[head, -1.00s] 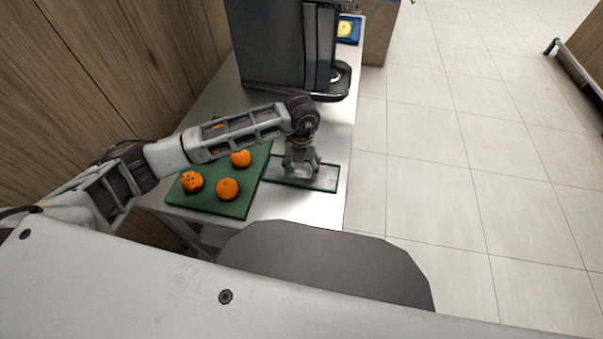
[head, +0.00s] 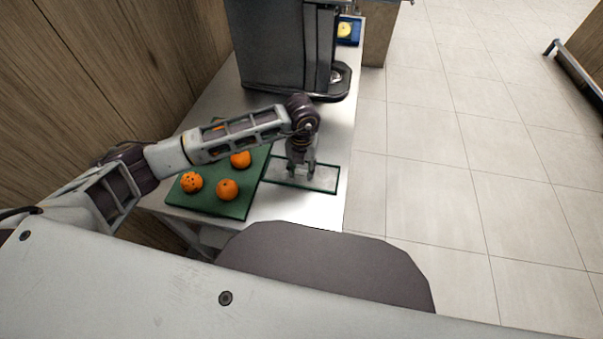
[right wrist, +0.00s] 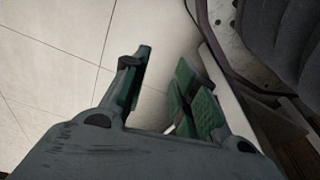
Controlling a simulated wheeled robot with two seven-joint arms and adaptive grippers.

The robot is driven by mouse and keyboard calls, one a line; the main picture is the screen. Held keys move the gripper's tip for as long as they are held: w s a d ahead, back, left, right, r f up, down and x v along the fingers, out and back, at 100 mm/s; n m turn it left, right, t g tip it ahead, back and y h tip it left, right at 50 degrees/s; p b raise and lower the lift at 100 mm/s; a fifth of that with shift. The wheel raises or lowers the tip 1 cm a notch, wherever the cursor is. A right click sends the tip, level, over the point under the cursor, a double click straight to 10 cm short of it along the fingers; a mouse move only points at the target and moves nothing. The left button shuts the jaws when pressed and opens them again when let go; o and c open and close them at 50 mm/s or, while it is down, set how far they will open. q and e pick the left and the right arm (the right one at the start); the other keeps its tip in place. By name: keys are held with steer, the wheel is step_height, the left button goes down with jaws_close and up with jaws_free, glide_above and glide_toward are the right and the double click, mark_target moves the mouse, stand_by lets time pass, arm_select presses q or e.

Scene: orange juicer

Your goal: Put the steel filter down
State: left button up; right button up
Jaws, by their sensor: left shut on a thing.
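My left gripper (head: 300,173) points down over a flat, clear tray with a dark green rim (head: 322,187), on the near part of the table. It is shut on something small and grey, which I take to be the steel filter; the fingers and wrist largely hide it. I cannot tell whether the filter touches the tray. My right gripper (right wrist: 168,88) shows in the right wrist view with its green-padded fingers apart and nothing between them.
A green board (head: 216,201) with several oranges (head: 228,189) lies left of the tray. A large black machine (head: 285,45) stands behind, with a blue tray (head: 351,38) beyond it. A wooden wall (head: 100,75) borders the left; open floor (head: 440,150) lies right.

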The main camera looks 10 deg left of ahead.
mark_target(301, 169)
arm_select(q)
steer(key=shift+r, duration=0.1)
arm_select(e)
steer(key=shift+w+r, duration=0.1)
steer(key=shift+w, duration=0.1)
